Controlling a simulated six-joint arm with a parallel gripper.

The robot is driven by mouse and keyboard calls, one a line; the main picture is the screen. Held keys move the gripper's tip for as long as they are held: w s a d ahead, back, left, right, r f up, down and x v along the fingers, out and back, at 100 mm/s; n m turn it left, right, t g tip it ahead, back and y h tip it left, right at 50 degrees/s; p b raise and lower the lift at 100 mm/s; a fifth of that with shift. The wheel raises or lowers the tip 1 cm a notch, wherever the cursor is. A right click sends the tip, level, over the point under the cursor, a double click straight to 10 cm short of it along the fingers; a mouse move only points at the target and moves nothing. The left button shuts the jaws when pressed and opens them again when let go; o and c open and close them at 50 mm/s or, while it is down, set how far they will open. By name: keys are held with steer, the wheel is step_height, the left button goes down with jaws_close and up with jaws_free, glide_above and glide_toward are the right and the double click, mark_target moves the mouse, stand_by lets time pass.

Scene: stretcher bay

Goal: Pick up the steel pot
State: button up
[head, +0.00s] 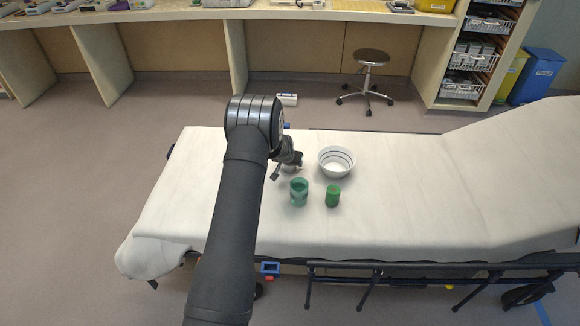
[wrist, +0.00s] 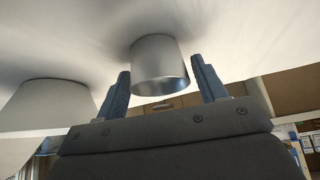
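The steel pot (wrist: 160,65) is a plain grey metal cylinder standing on the white sheet. In the wrist view it lies between the two blue-grey fingers of my gripper (wrist: 162,72), with a gap on each side. The gripper is open and holds nothing. In the head view my gripper (head: 286,168) is low over the stretcher, left of the white bowl. The pot is mostly hidden there behind the gripper, and its outline is hard to make out.
A white bowl with dark rings (head: 337,162) stands just right of the gripper. A green translucent cup (head: 299,192) and a solid green cylinder (head: 333,195) stand nearer the front. The stretcher (head: 420,210) is bare to the right, its raised backrest (head: 510,150) beyond.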

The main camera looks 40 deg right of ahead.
steer(key=c, duration=0.7)
steer(key=shift+o, duration=0.2)
steer(key=shift+r, duration=0.15)
